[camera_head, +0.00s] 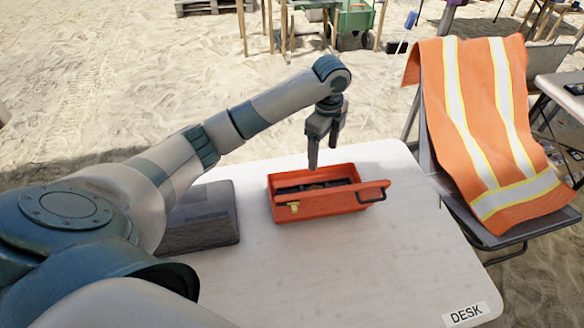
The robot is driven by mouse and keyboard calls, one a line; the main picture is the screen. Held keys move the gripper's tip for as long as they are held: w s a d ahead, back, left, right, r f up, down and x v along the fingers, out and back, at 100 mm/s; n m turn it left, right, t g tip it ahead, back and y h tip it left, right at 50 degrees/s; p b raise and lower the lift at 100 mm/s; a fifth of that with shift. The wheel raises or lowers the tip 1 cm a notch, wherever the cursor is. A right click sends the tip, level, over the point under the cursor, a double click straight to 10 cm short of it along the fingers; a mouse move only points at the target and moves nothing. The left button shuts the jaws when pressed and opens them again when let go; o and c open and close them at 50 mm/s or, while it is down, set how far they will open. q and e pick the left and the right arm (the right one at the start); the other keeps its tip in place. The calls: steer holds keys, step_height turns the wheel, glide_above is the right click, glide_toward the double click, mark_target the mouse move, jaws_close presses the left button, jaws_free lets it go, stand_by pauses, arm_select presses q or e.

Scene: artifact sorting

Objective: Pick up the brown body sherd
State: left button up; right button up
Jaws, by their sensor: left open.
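My left gripper (324,155) points downward above the back part of a red-orange open toolbox (320,207) on the white desk. Its fingers are apart and I see nothing between them. Dark items lie in the toolbox, with a small brownish patch among them; I cannot tell whether this is the brown body sherd. No sherd can be made out clearly elsewhere on the desk. My right gripper is out of view.
The white desk (350,270) is clear in front of the toolbox, whose black handle (374,192) sticks out to the right. A dark grey case (205,215) sits to its left, partly behind my arm. An orange vest (490,120) hangs over a chair at the right.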

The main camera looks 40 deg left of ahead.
arm_select(q)
steer(key=f+p, duration=0.1)
steer(key=f, duration=0.2)
steer(key=f+p, duration=0.1)
steer(key=f, duration=0.3)
steer(key=f+p, duration=0.1)
steer(key=f, duration=0.3)
steer(key=shift+s+a+f+p, duration=0.15)
steer(key=shift+s+f+p, duration=0.05)
steer(key=shift+s+p, duration=0.1)
steer(key=shift+f, duration=0.45)
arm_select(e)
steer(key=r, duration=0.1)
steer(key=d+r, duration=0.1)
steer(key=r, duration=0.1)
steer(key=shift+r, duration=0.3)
arm_select(q)
steer(key=shift+f, duration=0.1)
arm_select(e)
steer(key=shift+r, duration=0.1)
